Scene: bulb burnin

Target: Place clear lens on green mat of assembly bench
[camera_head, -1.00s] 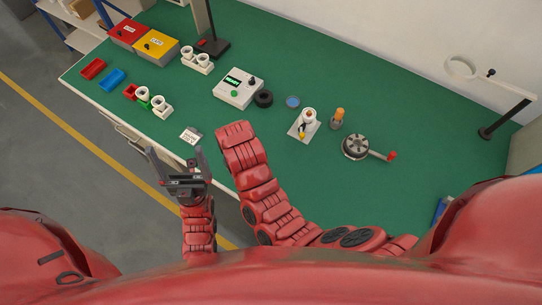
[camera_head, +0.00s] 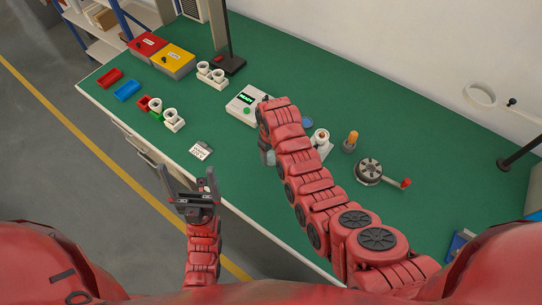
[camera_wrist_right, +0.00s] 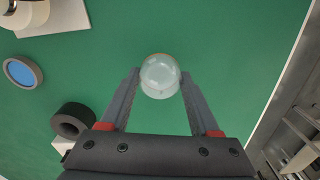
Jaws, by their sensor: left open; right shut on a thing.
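The clear lens (camera_wrist_right: 160,76) is a transparent dome between the fingertips of my right gripper (camera_wrist_right: 158,82) in the right wrist view. The right gripper is shut on it, with the green mat (camera_wrist_right: 230,60) below. I cannot tell whether the lens touches the mat. In the head view the right gripper (camera_head: 267,152) is low over the bench's green mat (camera_head: 400,130), in front of the tester box, and the arm hides most of it. My left gripper (camera_head: 187,180) is open and empty in front of the bench's front edge.
A white tester box (camera_head: 243,103) and a black ring (camera_wrist_right: 72,121) are near the right gripper. A blue disc (camera_wrist_right: 22,72), an orange-topped part (camera_head: 351,138) and a crank wheel (camera_head: 368,171) lie right. Bins (camera_head: 146,45) stand at back left.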

